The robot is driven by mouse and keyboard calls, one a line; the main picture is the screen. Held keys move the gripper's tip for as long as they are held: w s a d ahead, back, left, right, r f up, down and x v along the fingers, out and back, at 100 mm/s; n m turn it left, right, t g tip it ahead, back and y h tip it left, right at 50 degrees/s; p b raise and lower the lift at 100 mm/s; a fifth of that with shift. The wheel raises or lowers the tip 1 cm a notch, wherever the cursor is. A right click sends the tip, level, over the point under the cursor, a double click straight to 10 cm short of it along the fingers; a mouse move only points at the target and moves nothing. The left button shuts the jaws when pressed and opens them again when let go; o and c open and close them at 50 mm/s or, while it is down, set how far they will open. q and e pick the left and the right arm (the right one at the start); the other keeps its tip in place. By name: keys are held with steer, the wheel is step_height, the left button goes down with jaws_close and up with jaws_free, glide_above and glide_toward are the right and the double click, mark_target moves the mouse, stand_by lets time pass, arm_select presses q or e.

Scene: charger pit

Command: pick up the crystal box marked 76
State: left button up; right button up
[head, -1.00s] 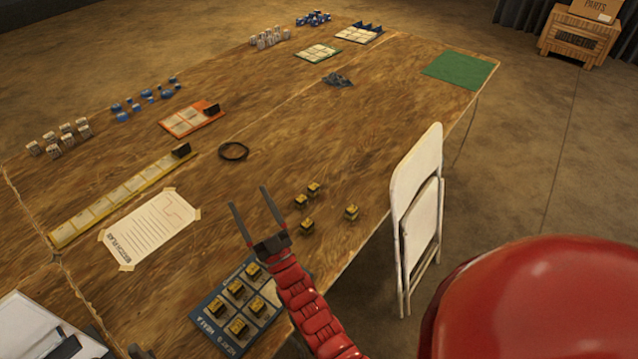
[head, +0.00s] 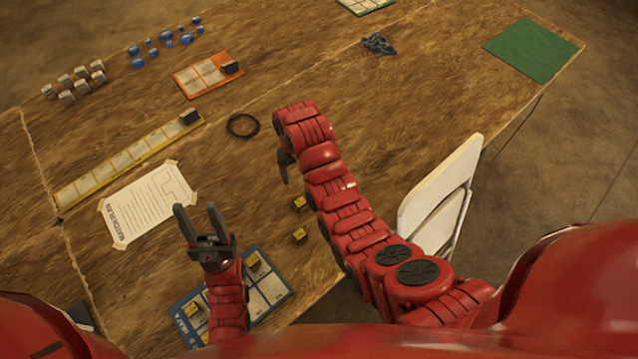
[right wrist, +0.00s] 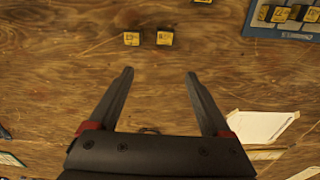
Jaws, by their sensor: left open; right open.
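Small yellow-and-black crystal boxes stand loose on the wooden table; one (head: 300,203) and another (head: 299,236) show beside my right arm in the head view. More sit on the blue tray (head: 270,292). My right gripper (right wrist: 159,73) is open and empty over the table. In the right wrist view, one box (right wrist: 131,38) and a second box (right wrist: 164,37) stand close together beyond its fingertips, a third is cut by the top edge. In the head view my right arm hides most of this gripper. My left gripper (head: 197,208) is open and empty near the tray.
A taped paper sheet (head: 150,203), a yellow strip (head: 130,158), a black ring (head: 243,125) and an orange card (head: 208,76) lie on the table. A dark crumpled thing (head: 378,44) and a green mat (head: 530,49) are farther back. A white folding chair (head: 440,190) stands at the right edge.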

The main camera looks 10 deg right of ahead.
steer(key=b, duration=0.8)
glide_above(301, 203)
steer(key=w, duration=0.1)
steer(key=shift+g, duration=0.3)
step_height(301, 203, down, 7)
steer(key=shift+d+f, duration=0.1)
steer(key=shift+f, duration=0.05)
step_height(301, 203, down, 3)
steer(key=shift+p, duration=1.15)
steer(key=shift+s+f, duration=0.15)
steer(key=shift+f, duration=0.2)
steer(key=shift+f+p, duration=0.4)
steer(key=shift+p, duration=0.1)
steer(key=f, duration=0.1)
steer(key=f+p, duration=0.1)
steer(key=f, duration=0.1)
steer(key=shift+s, duration=0.35)
steer(key=shift+w+f+p, duration=0.1)
steer(key=shift+f+p, duration=0.35)
steer(key=shift+f, duration=0.45)
